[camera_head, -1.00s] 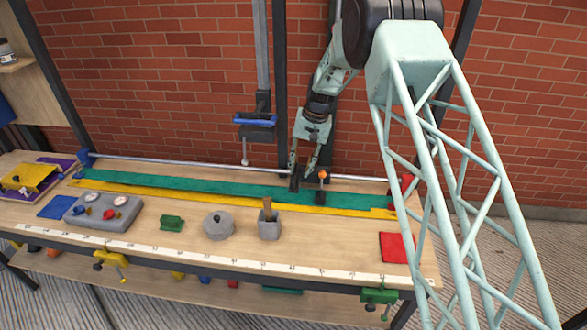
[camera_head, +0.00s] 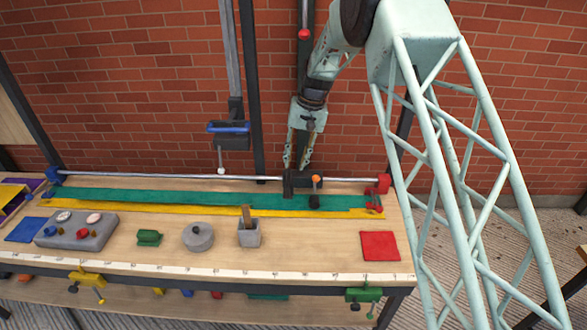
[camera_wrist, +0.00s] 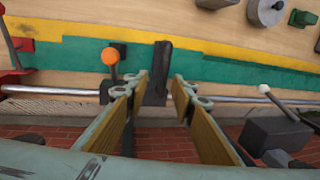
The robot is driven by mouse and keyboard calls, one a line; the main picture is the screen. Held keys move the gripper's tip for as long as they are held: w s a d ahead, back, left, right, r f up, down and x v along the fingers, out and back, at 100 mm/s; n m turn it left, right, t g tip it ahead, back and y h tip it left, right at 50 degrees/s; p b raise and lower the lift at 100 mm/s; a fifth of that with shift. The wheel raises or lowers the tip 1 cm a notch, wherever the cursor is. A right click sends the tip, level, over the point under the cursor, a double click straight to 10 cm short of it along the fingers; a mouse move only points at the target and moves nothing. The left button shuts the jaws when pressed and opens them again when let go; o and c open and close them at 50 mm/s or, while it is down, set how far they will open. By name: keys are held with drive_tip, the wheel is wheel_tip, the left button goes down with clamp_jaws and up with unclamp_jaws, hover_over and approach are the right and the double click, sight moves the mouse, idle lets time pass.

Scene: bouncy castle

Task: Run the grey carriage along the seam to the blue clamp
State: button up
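The grey carriage (camera_head: 289,184), a dark block, sits on the silver rail toward its right end, at the back of the bench. A dark piece with an orange knob (camera_head: 315,179) is just right of it. The blue clamp (camera_head: 53,175) is at the rail's far left end, away from the carriage. My gripper (camera_head: 296,166) points down right over the carriage with its fingers apart. In the wrist view the carriage (camera_wrist: 159,72) shows between the two fingertips. I cannot tell whether they touch it. The seam lies between green strip (camera_head: 150,196) and yellow strip (camera_head: 130,209).
A red clamp (camera_head: 384,183) closes the rail's right end. A blue-topped tool (camera_head: 229,134) hangs above the rail, left of my gripper, its white tip near the rail. A grey pot (camera_head: 198,237), a green block (camera_head: 149,238) and a red mat (camera_head: 380,246) lie in front.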

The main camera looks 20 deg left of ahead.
wheel_tip(320, 180, up, 7)
drive_tip(key=d, duration=0.1)
drive_tip(key=d+r+b, duration=0.2)
drive_tip(key=d+r, duration=0.4)
drive_tip(key=d, duration=0.6)
drive_tip(key=shift+s+t+h, duration=0.25)
drive_tip(key=shift+t+h, duration=0.05)
drive_tip(key=shift+a, duration=0.1)
idle(0.3)
drive_tip(key=b, duration=0.3)
hover_over(289, 177)
drive_tip(key=d, duration=0.3)
drive_tip(key=f, duration=0.4)
drive_tip(key=w+f, duration=0.1)
drive_tip(key=f, duration=0.1)
drive_tip(key=shift+s+a+f, duration=0.1)
drive_tip(key=shift+s+a+f+b, duration=0.1)
drive_tip(key=shift+a+f+b, duration=0.25)
drive_tip(key=shift+f, duration=1.85)
drive_tip(key=shift+s+a+f+b, duration=0.2)
drive_tip(key=shift+a+f, duration=0.3)
drive_tip(key=shift+f, duration=1.7)
drive_tip(key=shift+s+a+f+b, duration=0.1)
drive_tip(key=shift+a+f+b, duration=0.25)
drive_tip(key=shift+f, duration=1.85)
drive_tip(key=shift+c, duration=0.9)
clamp_jaws()
